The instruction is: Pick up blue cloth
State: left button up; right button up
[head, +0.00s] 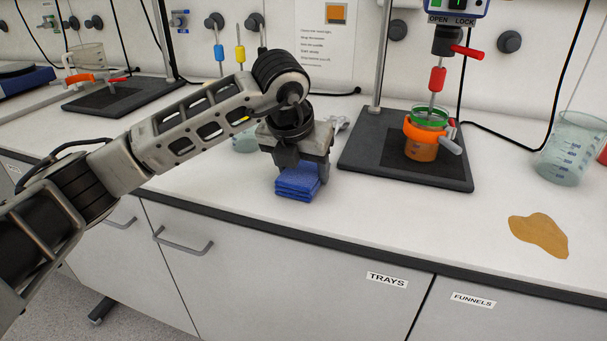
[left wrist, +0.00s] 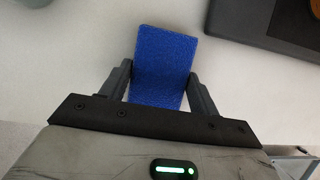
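The blue cloth (head: 297,183) is a folded, layered stack at the front of the white counter, below my left gripper (head: 300,165). In the left wrist view the cloth (left wrist: 163,65) lies between the two dark fingers of my left gripper (left wrist: 161,80). The fingers press against its two sides, so the gripper looks shut on it. I cannot tell whether the cloth's underside touches the counter. My right gripper is not in view.
An orange spill (head: 538,235) lies on the counter at the right. A black stand base (head: 360,165) holds a beaker of orange liquid (head: 421,148). A large glass beaker (head: 571,148) stands at the far right. The counter between cloth and spill is clear.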

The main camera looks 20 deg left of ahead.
aim_at(306, 165)
pick_arm(q)
jog(key=shift+c, duration=0.8)
jog(key=shift+r, duration=0.5)
notch_tip(306, 165, up, 2)
jog(key=shift+r, duration=0.25)
jog(key=s+r, duration=0.5)
jog(key=shift+r+b, duration=0.25)
jog(key=shift+b, duration=0.1)
jog(key=s+r, duration=0.4)
jog(key=s, duration=0.5)
